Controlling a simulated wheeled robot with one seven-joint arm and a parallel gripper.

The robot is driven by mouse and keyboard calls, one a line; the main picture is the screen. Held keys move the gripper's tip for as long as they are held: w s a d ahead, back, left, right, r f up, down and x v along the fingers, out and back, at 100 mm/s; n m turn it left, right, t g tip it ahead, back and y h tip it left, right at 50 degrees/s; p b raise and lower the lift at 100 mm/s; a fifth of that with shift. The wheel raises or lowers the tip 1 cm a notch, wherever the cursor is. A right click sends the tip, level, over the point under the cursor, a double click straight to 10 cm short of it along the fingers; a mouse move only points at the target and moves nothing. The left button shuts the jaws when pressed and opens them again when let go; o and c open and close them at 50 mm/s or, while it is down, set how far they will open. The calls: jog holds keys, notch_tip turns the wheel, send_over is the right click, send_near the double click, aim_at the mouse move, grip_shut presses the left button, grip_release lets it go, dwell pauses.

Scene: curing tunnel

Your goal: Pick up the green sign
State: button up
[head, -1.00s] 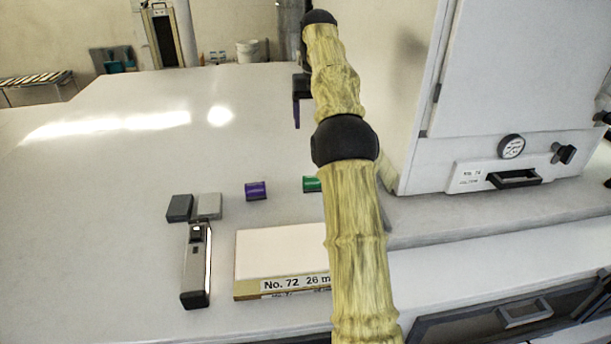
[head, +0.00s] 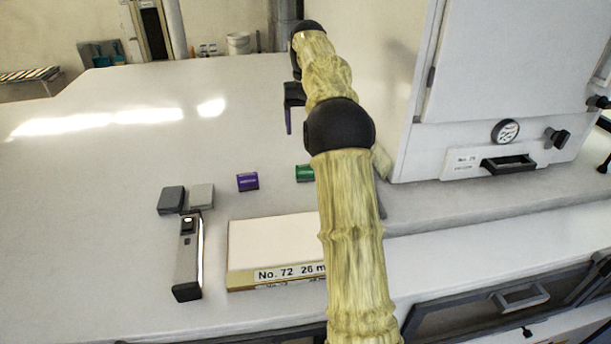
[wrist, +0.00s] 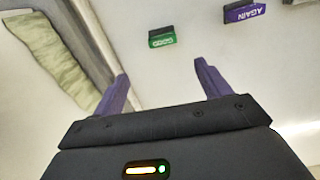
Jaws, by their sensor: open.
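The green sign (head: 305,173) stands on the white table, just left of my arm in the head view, which hides part of it. In the wrist view the green sign (wrist: 162,37) shows pale lettering that looks like "GOOD". It lies beyond the fingertips, roughly in line with the gap between them. My gripper (wrist: 161,72) is open and empty, with two purple fingers apart. In the head view my gripper (head: 289,118) hangs over the table, beyond the sign, partly hidden by my arm.
A purple sign (head: 248,182) reading "AGAIN" in the wrist view (wrist: 245,11) stands left of the green one. A labelled board (head: 270,245), grey blocks (head: 171,200) and a handheld device (head: 187,260) lie nearer. A white cabinet (head: 510,90) stands right. The table's far left is clear.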

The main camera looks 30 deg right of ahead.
jog(key=p, duration=0.1)
send_over(306, 172)
jog(key=w+d, duration=0.1)
notch_tip(306, 172, down, 7)
jog(key=shift+r, duration=0.1)
jog(key=shift+s+a+f+p, duration=0.1)
jog(key=shift+a+f+p, duration=0.15)
jog(key=shift+f+p, duration=0.5)
jog(key=shift+a+f+p, duration=0.1)
jog(key=shift+f+p, duration=0.7)
jog(key=shift+f, duration=1.05)
jog(key=shift+c, duration=0.3)
jog(key=c, duration=1)
